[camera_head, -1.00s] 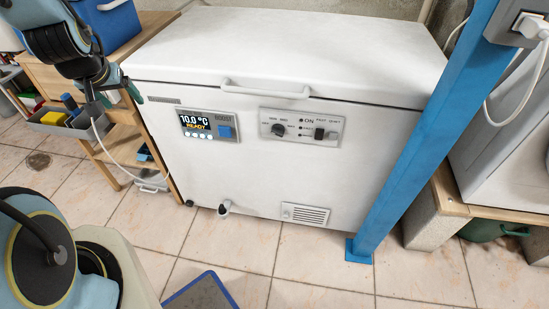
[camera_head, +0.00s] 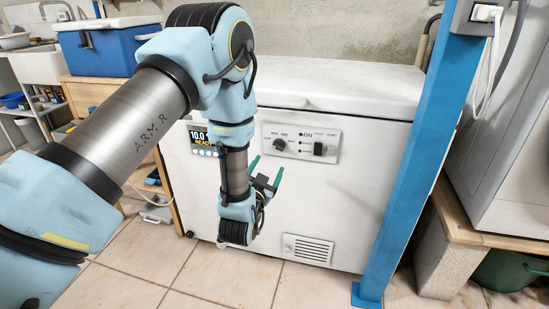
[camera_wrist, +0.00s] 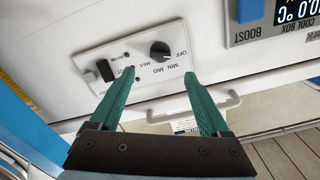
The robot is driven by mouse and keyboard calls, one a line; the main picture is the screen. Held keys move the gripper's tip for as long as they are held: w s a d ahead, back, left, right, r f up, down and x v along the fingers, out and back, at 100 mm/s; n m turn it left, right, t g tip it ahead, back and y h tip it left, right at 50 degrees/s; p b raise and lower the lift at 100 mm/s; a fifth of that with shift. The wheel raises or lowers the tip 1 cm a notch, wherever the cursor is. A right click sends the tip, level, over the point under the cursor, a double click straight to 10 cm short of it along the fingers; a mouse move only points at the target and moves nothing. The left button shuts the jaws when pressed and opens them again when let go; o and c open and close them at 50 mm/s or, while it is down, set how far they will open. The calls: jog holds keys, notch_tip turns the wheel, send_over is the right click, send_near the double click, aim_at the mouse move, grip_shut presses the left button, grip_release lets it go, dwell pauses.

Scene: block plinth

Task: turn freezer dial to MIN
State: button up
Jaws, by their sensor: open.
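The freezer dial (camera_head: 279,144) is a dark round knob on a light grey panel (camera_head: 328,150) on the white chest freezer's (camera_head: 352,190) front. It also shows in the wrist view as the dial (camera_wrist: 160,51), upside down, with OFF, MIN and MAX printed around it; I cannot tell where its pointer stands. My gripper (camera_head: 267,165) is in front of the freezer, just below and left of the dial in the head view. Its two green fingers are apart and empty, and in the wrist view the gripper (camera_wrist: 158,74) points at the panel with the dial between and beyond the fingertips.
A black switch (camera_head: 319,148) sits right of the dial on the panel. A blue post (camera_head: 405,170) stands close at the right. A handle (camera_wrist: 195,108) crosses the wrist view. A blue cooler (camera_head: 100,50) stands behind left.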

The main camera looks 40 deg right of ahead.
aim_at(278, 146)
jog(key=x, duration=0.9)
jog(key=shift+w+d, duration=0.15)
jog(key=shift+d, duration=0.1)
grip_shut()
